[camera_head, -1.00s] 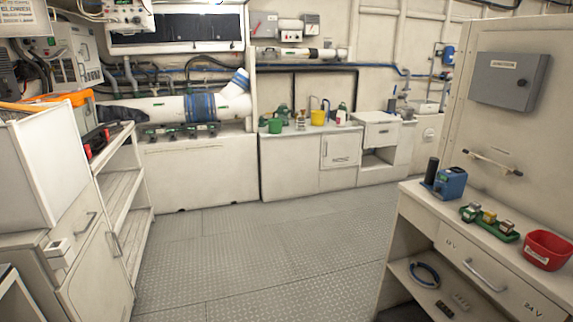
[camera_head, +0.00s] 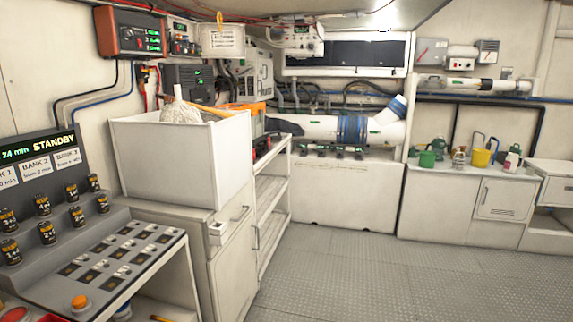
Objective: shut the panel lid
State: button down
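I cannot tell which thing here is the panel lid. A wide dark panel in a white frame (camera_head: 345,55) is on the back wall above a large white pipe. A white equipment cabinet (camera_head: 258,76) is on the wall left of it. A small grey wall box (camera_head: 432,51) is further right. A console with a lit STANDBY display (camera_head: 45,155) stands at the left, with a sloped face of dark labelled pieces. No open hinged lid shows clearly. My gripper is not in view.
A white open-topped bin (camera_head: 180,165) stands on a cabinet at the left, with a white shelf rack (camera_head: 272,200) beyond it. A back-right counter (camera_head: 450,187) holds a green cup and a yellow bucket (camera_head: 481,157). The grey tread floor (camera_head: 370,275) is clear.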

aim_at(230, 44)
jog(key=i+z, duration=0.15)
jog(key=i, duration=1.15)
jog(key=i+j+z, duration=0.15)
jog(key=i, duration=1.15)
jog(key=i+l+u, duration=0.1)
jog(key=i, duration=0.85)
jog(key=i+l, duration=0.15)
jog(key=i, duration=0.8)
jog(key=i+j+u, duration=0.1)
jog(key=i+u, duration=0.55)
jog(key=i, duration=0.15)
jog(key=i+l+u, duration=0.2)
jog(key=i+u, duration=0.15)
jog(key=i, duration=0.05)
